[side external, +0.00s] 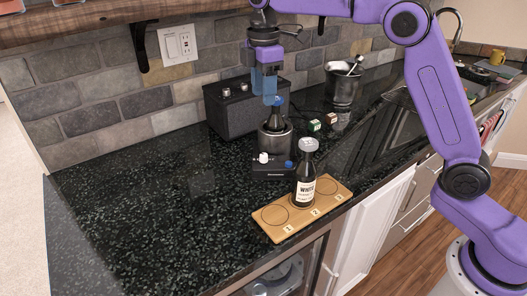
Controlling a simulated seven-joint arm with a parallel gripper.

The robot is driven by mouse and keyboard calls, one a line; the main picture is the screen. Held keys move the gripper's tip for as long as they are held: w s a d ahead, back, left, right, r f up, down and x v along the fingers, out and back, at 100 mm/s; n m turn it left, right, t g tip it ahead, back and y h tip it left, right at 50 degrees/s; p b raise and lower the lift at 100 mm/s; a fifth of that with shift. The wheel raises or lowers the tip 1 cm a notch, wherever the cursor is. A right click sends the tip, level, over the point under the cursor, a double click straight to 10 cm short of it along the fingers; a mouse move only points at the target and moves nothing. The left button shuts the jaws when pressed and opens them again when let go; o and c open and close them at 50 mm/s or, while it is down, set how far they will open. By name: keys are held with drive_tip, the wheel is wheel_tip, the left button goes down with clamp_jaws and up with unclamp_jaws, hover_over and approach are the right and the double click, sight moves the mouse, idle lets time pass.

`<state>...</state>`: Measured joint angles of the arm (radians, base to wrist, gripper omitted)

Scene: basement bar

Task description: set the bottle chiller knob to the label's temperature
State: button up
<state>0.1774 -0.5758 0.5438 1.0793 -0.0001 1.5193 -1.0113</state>
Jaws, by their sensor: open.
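The bottle chiller is a metal cylinder (275,140) on a black base (270,172). The base carries a white knob (263,158) at its front left and a blue button (289,164) at its front right. A dark bottle-like shape (281,114) rises from the cylinder. A dark bottle (304,176) with a pale top stands upright on the wooden board (265,222). Its white label reads "WHITE"; the smaller print is too small to read. My gripper (269,101), with blue fingers pointing down, is open above the cylinder, beside the dark shape. Any marks around the knob are unreadable.
A black box with knobs (230,108) stands behind the chiller by the brick wall. Two small cubes (315,125) lie right of it, before a metal bucket (343,84). The board has numbered circles. The dark counter (150,195) at left is clear.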

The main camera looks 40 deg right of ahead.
sight(264, 155)
wheel_tip(264, 155, down, 18)
drive_tip(key=shift+f, duration=0.15)
idle(0.6)
clamp_jaws()
